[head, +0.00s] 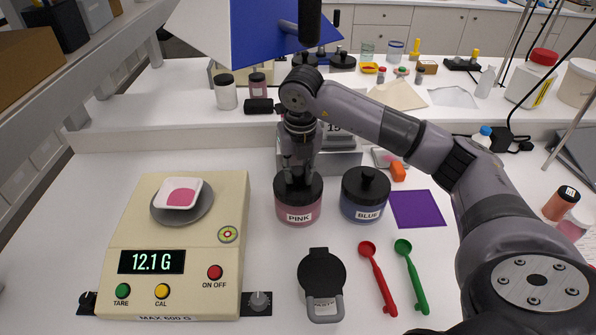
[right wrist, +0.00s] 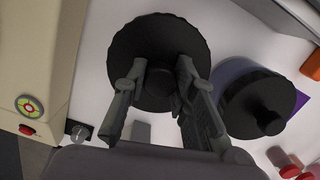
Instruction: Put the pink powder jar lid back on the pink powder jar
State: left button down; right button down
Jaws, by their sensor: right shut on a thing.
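The pink powder jar (head: 298,210), a clear jar with pink contents and a "PINK" label, stands on the bench right of the scale. Its black lid (head: 312,186) sits at the jar's mouth and looks level; whether it is fully seated I cannot tell. My right gripper (head: 297,179) comes down from above and is shut on the lid's knob. In the right wrist view the lid (right wrist: 135,45) is a wide dark disc, with the fingers (right wrist: 161,78) on both sides of the knob; it hides the jar beneath. My left gripper is not in view.
The blue jar (head: 364,205), with its black lid on, stands close on the right. The scale (head: 225,195) reads 12.1 G and bears a white dish (head: 178,193) of pink powder. A black-lidded container (head: 321,285), red spoon (head: 377,275) and green spoon (head: 410,275) lie in front.

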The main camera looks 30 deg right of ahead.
jog(key=shift+f+b, duration=0.25)
jog(key=shift+b, duration=0.05)
dwell(0.6)
jog(key=c, duration=1.2)
grip_release()
jog(key=shift+c, duration=0.2)
jog(key=shift+r+p, duration=2)
jog(key=shift+r, duration=1.05)
jog(key=shift+f, duration=0.1)
